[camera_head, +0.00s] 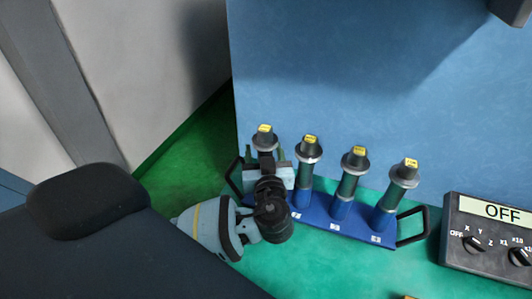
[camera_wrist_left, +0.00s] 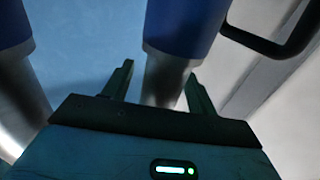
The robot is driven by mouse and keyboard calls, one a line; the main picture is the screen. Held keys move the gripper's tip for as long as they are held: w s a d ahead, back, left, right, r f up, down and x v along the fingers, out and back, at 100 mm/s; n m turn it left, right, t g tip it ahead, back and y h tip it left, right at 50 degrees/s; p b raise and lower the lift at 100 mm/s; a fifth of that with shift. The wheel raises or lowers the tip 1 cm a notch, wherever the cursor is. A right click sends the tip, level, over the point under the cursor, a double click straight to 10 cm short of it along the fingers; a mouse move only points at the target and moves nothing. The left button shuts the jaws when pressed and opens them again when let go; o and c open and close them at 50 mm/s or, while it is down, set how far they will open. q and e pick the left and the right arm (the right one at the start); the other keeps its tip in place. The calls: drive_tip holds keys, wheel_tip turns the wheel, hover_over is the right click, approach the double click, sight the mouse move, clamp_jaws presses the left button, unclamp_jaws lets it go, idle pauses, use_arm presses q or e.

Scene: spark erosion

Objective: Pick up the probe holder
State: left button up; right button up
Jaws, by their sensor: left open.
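Several upright holders with dark flanged tops and yellow labels stand in a blue rack (camera_head: 325,222). I cannot read which is the probe holder. My left gripper (camera_head: 266,160) is at the leftmost holder (camera_head: 264,137), hiding its middle and lower part. In the left wrist view, the open fingers (camera_wrist_left: 160,74) stand on either side of a silver cylinder (camera_wrist_left: 166,80) with a blue sleeve at its end. I cannot tell whether either finger touches it. The other holders (camera_head: 308,150), (camera_head: 354,160) and (camera_head: 404,173) stand to its right. My right gripper is not in view.
The rack has black handles at both ends, the right one (camera_head: 412,226) in clear view. A control box (camera_head: 490,240) reading OFF stands to the right on the green surface. A blue panel (camera_head: 380,70) rises behind the rack. Neighbouring holders are close by.

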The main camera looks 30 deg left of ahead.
use_arm(q)
clamp_jaws()
drive_tip(key=shift+r, duration=0.1)
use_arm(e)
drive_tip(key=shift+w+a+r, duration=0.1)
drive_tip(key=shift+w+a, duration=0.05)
use_arm(q)
wheel_tip(320, 180, up, 18)
drive_tip(key=shift+p, duration=0.4)
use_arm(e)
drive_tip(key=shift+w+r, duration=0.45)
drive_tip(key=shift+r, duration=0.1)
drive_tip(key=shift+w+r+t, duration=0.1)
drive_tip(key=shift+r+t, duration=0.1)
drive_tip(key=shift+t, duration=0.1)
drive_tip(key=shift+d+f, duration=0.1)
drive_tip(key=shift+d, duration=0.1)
